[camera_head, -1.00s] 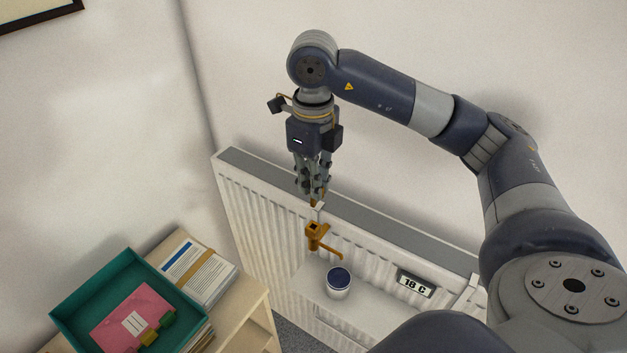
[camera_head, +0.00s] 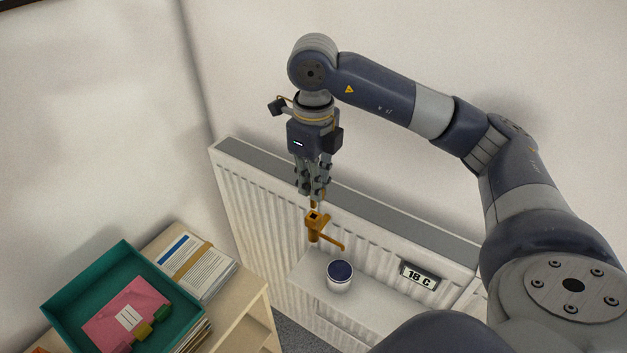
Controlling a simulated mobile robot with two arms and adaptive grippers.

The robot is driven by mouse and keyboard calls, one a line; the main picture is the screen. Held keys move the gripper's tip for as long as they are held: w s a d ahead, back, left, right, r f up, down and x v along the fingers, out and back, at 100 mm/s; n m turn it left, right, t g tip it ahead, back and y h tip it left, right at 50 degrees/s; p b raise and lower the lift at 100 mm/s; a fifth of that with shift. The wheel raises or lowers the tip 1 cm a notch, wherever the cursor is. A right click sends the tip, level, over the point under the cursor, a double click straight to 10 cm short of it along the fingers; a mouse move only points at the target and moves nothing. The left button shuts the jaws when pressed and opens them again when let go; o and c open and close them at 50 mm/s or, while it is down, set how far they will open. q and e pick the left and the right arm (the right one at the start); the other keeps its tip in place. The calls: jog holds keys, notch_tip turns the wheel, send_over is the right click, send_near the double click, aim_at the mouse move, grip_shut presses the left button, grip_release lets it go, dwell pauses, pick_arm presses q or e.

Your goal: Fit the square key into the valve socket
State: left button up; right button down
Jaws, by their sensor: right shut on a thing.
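The orange-brass valve (camera_head: 315,229) stands in front of the white radiator, with a side lever pointing down to the right. Its dark square socket (camera_head: 314,215) faces up. My right gripper (camera_head: 314,192) points down just above the valve, its fingers shut on the square key (camera_head: 313,204). Only a short brass-coloured end of the key shows below the fingertips; the rest is hidden by them. The key's end appears just above or at the socket; I cannot tell whether it touches. My left gripper is out of view.
The radiator (camera_head: 237,195) runs along the wall behind the valve. A teal tray (camera_head: 75,290) and papers (camera_head: 195,265) lie at lower left.

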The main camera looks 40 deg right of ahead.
jog(key=shift+f+b, duration=2)
jog(key=shift+f, duration=0.2)
jog(key=c, duration=1.6)
grip_release()
jog(key=shift+r, duration=6)
